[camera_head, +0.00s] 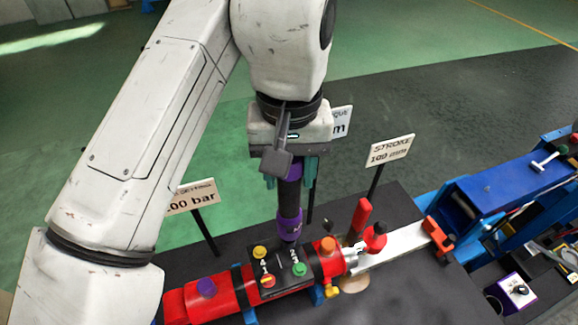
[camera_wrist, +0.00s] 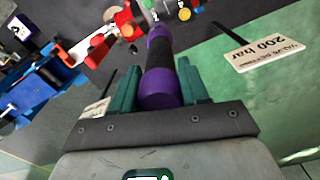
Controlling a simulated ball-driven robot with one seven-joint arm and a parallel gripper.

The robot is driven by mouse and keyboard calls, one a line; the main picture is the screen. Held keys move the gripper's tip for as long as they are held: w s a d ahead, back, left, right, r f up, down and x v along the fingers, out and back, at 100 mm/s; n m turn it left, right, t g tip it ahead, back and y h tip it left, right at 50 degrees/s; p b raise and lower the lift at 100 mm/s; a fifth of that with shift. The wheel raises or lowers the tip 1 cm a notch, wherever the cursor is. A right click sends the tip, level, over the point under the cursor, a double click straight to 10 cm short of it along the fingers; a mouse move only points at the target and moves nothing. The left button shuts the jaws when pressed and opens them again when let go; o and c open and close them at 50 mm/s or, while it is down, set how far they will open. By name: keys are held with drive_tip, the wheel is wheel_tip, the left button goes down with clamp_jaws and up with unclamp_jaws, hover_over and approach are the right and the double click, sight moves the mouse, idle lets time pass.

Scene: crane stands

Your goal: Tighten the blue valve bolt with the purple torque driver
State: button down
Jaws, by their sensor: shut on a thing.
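My gripper (camera_head: 291,178) has its teal fingers shut around the purple torque driver (camera_head: 290,222), a black and purple tool held roughly upright. In the wrist view the driver (camera_wrist: 160,62) runs away from between the fingers of my gripper (camera_wrist: 157,82). The driver's lower end is over the far edge of the black valve block (camera_head: 283,278) on the red cylinder (camera_head: 235,290). I cannot tell whether its tip touches. Yellow, red and green bolts show on the block. No blue bolt is visible; the driver hides the spot beneath its tip.
An orange knob (camera_head: 328,245) and a purple knob (camera_head: 206,287) sit on the cylinder. A red upright handle (camera_head: 361,215) stands to the right. Signs on posts flank the arm: a bar sign (camera_head: 190,197) at left, a stroke sign (camera_head: 390,150) at right.

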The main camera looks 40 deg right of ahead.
drive_tip(key=shift+r, duration=0.1)
drive_tip(key=shift+r+p, duration=0.75)
drive_tip(key=shift+r, duration=1.85)
